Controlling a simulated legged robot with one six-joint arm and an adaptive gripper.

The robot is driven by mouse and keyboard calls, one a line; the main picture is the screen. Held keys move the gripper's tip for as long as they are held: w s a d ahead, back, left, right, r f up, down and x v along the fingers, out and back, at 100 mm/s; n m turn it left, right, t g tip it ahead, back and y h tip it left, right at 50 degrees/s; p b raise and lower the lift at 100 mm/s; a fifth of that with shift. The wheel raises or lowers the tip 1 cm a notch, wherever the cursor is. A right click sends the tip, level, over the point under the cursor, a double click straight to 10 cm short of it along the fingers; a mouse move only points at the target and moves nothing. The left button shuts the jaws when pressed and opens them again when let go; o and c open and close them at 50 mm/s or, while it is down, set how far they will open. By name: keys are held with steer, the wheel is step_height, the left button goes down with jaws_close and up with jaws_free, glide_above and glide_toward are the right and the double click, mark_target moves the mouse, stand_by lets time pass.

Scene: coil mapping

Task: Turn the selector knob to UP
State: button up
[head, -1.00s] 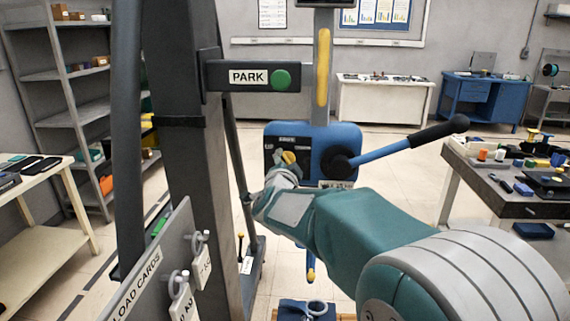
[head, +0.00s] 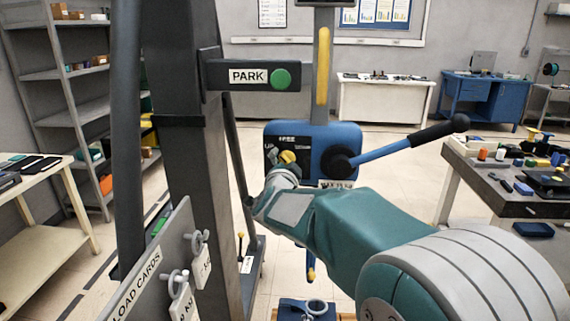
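The yellow selector knob (head: 288,157) sits on a dark panel at the left of the blue control box (head: 340,136). Small white lettering shows on the panel above and left of the knob, too small to read surely. My gripper (head: 279,164) is at the knob, at the end of my teal arm. The wrist covers the lower part of the panel. The fingers are small and partly hidden, so I cannot tell whether they touch or hold the knob.
A blue lever with a black grip (head: 438,131) juts right from the box. A dark arm with a PARK label and green button (head: 282,77) is above. The load cards board (head: 160,270) stands lower left. A workbench (head: 500,180) is at right.

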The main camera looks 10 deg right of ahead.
steer(key=shift+r, duration=0.1)
steer(key=v, duration=1.2)
steer(key=shift+a, duration=0.1)
steer(key=s+d+f+n+g+y, duration=0.1)
steer(key=s+f+n+g, duration=0.3)
steer(key=s, duration=0.4)
steer(key=s+d+f+n+g+y, duration=0.1)
steer(key=s+f+n+g+y, duration=0.1)
steer(key=s+n, duration=0.3)
steer(key=s+d+f+n+g+y, duration=0.2)
steer(key=s+f+n+g, duration=0.2)
steer(key=s, duration=0.8)
steer(key=shift+s+f+g+y, duration=0.2)
steer(key=shift+f+g+y, duration=0.1)
steer(key=shift+f+g, duration=0.55)
